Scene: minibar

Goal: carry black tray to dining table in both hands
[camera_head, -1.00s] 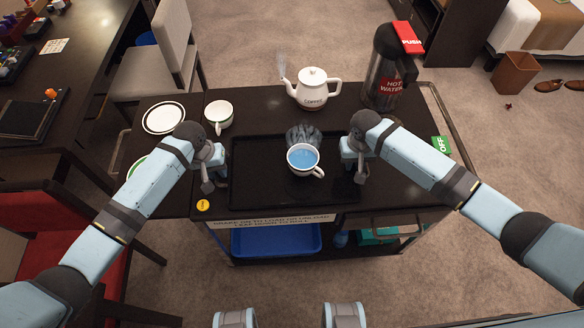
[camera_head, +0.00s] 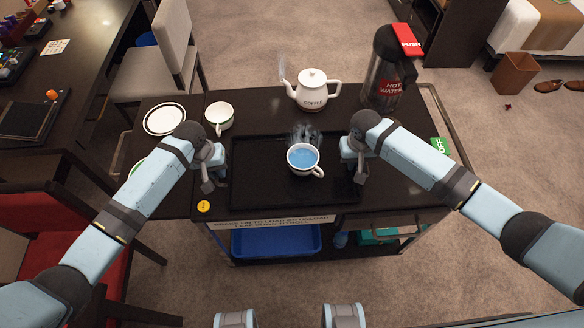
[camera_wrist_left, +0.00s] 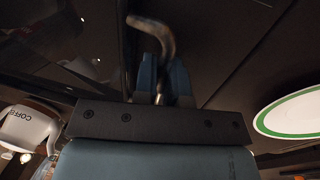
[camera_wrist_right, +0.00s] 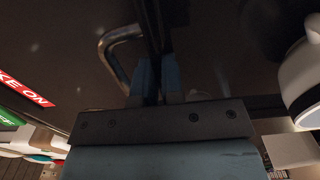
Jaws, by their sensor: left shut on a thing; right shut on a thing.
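The black tray (camera_head: 262,190) lies on the dark top of a serving cart. A white cup of steaming blue liquid (camera_head: 303,160) stands on the tray, right of its middle. My left gripper (camera_head: 212,170) is shut on the tray's left side, and my right gripper (camera_head: 354,165) is shut on its right side. In the left wrist view the fingers (camera_wrist_left: 160,80) meet a curved metal handle. In the right wrist view the fingers (camera_wrist_right: 156,78) are by a similar handle (camera_wrist_right: 112,55). The exact contact is dark in both. The dining table is not clearly identifiable.
A white coffee pot (camera_head: 312,90) and a hot water dispenser (camera_head: 384,75) stand behind the tray. An empty cup (camera_head: 219,116) and a plate (camera_head: 164,118) stand at the back left. A dark desk (camera_head: 75,75), a grey chair (camera_head: 150,78) and a red chair (camera_head: 50,245) are left.

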